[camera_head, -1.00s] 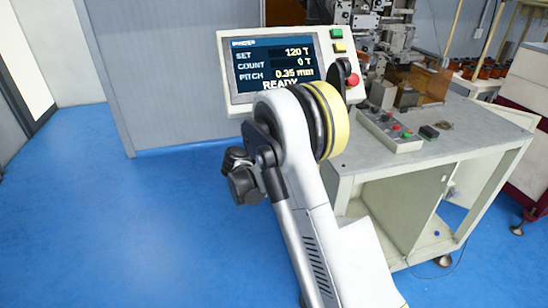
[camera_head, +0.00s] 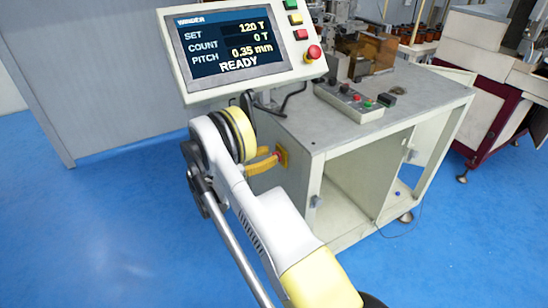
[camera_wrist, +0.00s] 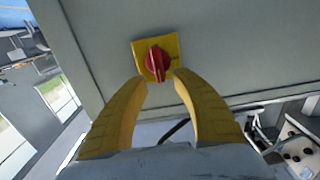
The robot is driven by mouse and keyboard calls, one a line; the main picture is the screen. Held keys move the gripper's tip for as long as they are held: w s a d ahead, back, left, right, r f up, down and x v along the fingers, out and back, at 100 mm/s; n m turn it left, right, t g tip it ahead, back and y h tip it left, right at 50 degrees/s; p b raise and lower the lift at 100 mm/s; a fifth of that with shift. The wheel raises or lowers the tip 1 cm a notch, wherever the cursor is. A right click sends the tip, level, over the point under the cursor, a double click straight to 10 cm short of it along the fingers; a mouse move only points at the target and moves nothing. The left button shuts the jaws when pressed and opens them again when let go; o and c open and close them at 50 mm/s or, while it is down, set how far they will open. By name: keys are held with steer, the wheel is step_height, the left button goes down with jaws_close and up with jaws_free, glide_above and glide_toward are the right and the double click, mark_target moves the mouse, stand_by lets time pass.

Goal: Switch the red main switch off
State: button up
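The red main switch (camera_wrist: 157,62) is a rotary knob on a square yellow plate (camera_wrist: 172,45), on the grey side panel of the winder cabinet. In the head view the yellow plate (camera_head: 283,157) shows on the cabinet's left side. The knob is mostly hidden there by my gripper. My gripper (camera_wrist: 160,80) has two yellow fingers, spread open with their tips just below and on either side of the knob. In the head view my gripper (camera_head: 274,158) points right at the plate. I cannot tell whether the fingers touch the knob.
The winder's display (camera_head: 240,45) reads READY and stands above my arm, with a red mushroom button (camera_head: 313,52) at its right. A control box (camera_head: 348,102) sits on the cabinet top (camera_head: 400,110). Blue floor (camera_head: 100,230) is clear at the left.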

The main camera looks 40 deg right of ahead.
steer(key=shift+x, duration=1.1)
jaws_close()
